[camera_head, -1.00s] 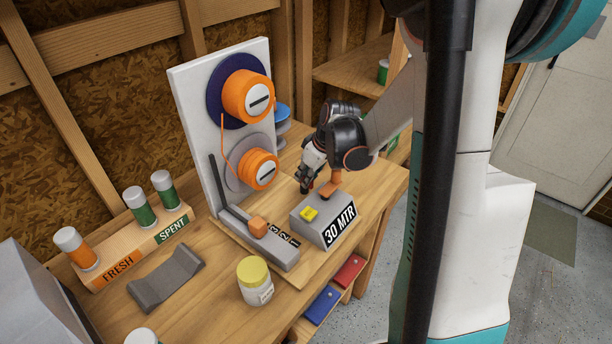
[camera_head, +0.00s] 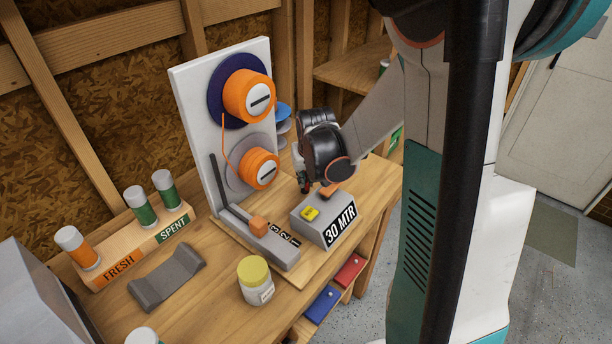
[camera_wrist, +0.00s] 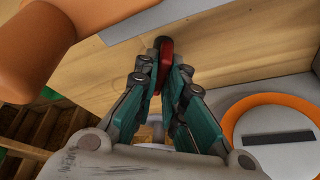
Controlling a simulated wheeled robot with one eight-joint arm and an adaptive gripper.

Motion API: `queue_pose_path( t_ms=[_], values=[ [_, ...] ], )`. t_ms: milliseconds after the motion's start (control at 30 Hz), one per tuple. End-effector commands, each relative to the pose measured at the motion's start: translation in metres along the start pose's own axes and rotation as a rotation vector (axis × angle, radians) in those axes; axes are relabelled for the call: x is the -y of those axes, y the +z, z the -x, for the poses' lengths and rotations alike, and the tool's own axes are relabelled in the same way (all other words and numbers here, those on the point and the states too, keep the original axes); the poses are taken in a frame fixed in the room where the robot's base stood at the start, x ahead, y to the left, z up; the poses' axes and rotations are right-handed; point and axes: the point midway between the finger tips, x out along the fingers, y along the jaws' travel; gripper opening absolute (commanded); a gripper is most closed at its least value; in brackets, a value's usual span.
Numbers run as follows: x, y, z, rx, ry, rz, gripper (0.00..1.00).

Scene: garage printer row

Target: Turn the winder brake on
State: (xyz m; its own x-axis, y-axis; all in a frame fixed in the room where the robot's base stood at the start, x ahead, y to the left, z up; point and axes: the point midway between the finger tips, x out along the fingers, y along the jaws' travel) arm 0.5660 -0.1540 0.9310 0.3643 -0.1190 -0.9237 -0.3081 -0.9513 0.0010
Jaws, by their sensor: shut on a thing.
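In the wrist view, my gripper (camera_wrist: 168,88) is shut on a small red handle (camera_wrist: 167,60), apparently the winder brake, with a dark round end at its far side. The fingers hide part of it. In the head view, my gripper (camera_head: 305,185) is low beside the winder, behind the grey 30 MTR box (camera_head: 322,222), its fingers mostly hidden by the wrist. The winder's white upright panel (camera_head: 200,120) carries an upper orange spool (camera_head: 240,95) and a lower orange spool (camera_head: 252,168). An orange-rimmed disc (camera_wrist: 285,112) with a dark slot shows in the wrist view.
The box has a yellow button (camera_head: 310,213) and an orange knob (camera_head: 329,190). A grey slide with an orange block (camera_head: 258,226) lies left of it. A yellow-lidded jar (camera_head: 254,278), a grey cradle (camera_head: 165,280) and the FRESH/SPENT rack (camera_head: 128,262) stand nearer the front left.

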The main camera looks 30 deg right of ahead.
Motion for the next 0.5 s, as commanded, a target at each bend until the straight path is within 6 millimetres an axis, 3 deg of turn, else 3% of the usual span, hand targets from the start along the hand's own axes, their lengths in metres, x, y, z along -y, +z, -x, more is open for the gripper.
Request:
queue_pose_path(
  t_ms=[500],
  values=[
    [0.0042, -0.0006, -0.0005, 0.001, 0.187, -0.449, 0.00]
  ],
)
